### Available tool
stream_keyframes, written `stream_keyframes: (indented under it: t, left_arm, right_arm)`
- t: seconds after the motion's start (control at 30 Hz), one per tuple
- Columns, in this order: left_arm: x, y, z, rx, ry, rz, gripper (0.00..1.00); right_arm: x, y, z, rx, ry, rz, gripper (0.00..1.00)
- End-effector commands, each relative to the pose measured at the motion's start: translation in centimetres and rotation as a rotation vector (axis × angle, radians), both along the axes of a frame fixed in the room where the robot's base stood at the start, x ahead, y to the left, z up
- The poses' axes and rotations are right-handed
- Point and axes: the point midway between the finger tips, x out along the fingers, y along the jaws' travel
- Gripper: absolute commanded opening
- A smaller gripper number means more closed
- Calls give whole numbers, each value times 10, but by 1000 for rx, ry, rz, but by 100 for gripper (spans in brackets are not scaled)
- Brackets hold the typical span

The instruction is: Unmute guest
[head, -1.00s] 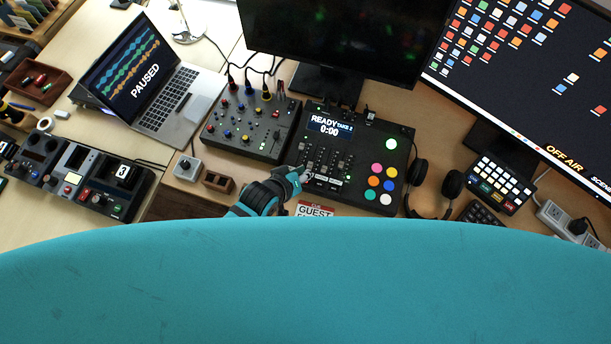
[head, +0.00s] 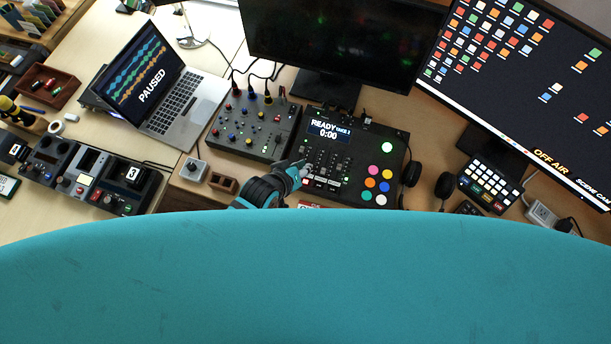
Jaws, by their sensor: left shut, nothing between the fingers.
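The black podcast console (head: 341,185) lies on the desk. Its screen (head: 329,132) reads READY, TAKE 2, 0:00. Faders fill its left half, with a row of small buttons (head: 319,184) below them; some look lit white or reddish, too small to read. Coloured round pads (head: 372,171) are at its right. My left gripper (head: 303,169) is shut and empty, its tips over the console's left edge by the leftmost fader, just above the button row. I cannot tell whether it touches. A red-edged card (head: 308,204) below the console is mostly hidden by my teal body. My right gripper is out of view.
A knob mixer (head: 244,128) stands left of the console, with a small grey button box (head: 194,168) and a brown block (head: 222,184) in front. Headphones (head: 443,186) lie to the right. The laptop (head: 160,88) shows PAUSED; the right monitor (head: 530,75) shows OFF AIR.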

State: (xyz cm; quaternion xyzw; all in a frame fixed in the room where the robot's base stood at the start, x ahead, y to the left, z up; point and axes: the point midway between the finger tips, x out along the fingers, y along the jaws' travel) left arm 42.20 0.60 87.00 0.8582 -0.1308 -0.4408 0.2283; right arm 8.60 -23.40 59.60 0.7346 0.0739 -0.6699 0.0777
Motion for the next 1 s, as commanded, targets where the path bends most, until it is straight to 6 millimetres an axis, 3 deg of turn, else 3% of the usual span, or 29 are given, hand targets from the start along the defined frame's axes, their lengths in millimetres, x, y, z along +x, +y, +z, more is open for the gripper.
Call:
stream_keyframes:
  t: [0.03, 0.17, 1.0]
  left_arm:
    - [0, 0, 11, -1, 0, 1, 0]
    - [0, 0, 18, 0, 0, 0, 0]
    - [0, 0, 17, 0, 0, 0, 0]
  right_arm:
    - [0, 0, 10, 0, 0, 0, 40]
    - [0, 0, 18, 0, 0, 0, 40]
    - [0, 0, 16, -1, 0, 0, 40]
